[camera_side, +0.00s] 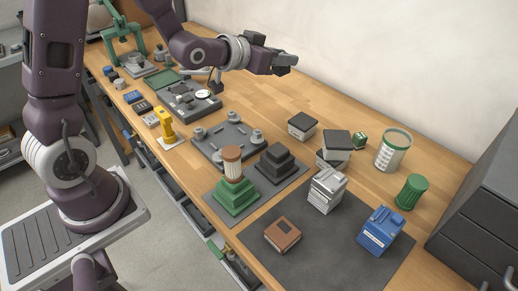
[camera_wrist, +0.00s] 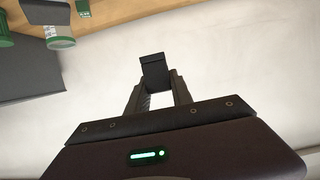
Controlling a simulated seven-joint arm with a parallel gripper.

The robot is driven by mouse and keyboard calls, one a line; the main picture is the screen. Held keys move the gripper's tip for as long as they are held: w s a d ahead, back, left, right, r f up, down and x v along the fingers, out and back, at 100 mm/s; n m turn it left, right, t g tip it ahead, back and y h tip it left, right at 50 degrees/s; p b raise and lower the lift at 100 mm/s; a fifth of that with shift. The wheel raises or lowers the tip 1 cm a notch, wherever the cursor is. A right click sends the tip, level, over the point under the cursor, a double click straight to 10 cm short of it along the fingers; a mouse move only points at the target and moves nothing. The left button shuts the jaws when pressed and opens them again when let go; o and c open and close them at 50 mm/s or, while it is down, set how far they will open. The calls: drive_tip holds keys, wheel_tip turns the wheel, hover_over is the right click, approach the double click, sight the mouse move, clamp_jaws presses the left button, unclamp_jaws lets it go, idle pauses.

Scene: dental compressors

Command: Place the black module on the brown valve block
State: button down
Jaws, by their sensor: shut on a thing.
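My gripper (camera_side: 288,62) is high above the bench in the side view, level with the wall and pointing right. In the wrist view the two fingers (camera_wrist: 160,92) are closed on a small black block, the black module (camera_wrist: 154,70), which sticks out past the fingertips. In the side view the module is hard to tell from the dark gripper. The brown valve block (camera_side: 282,235) lies on the dark mat at the front of the bench, well below and apart from my gripper. Its top face is bare apart from a small dark patch.
Near the valve block stand a white-grey box (camera_side: 326,190), a blue unit (camera_side: 380,229), a green stepped stand (camera_side: 236,195) and a black stepped block (camera_side: 275,162). A jar (camera_side: 393,150), a green can (camera_side: 411,191) and a grey drawer cabinet (camera_side: 485,215) are right. The mat (camera_side: 325,255) has free room.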

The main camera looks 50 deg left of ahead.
drive_tip(key=shift+s+a, duration=0.1)
drive_tip(key=shift+a, duration=0.25)
drive_tip(key=d+f+m+g+h, duration=0.15)
drive_tip(key=d+m+h, duration=0.25)
drive_tip(key=d, duration=0.6)
drive_tip(key=m+g+h, duration=1)
drive_tip(key=m+g, duration=0.3)
drive_tip(key=m, duration=0.1)
hover_over(331, 259)
wheel_tip(331, 259, down, 12)
drive_tip(key=shift+t, duration=0.25)
wheel_tip(331, 259, down, 8)
drive_tip(key=shift+r, duration=0.1)
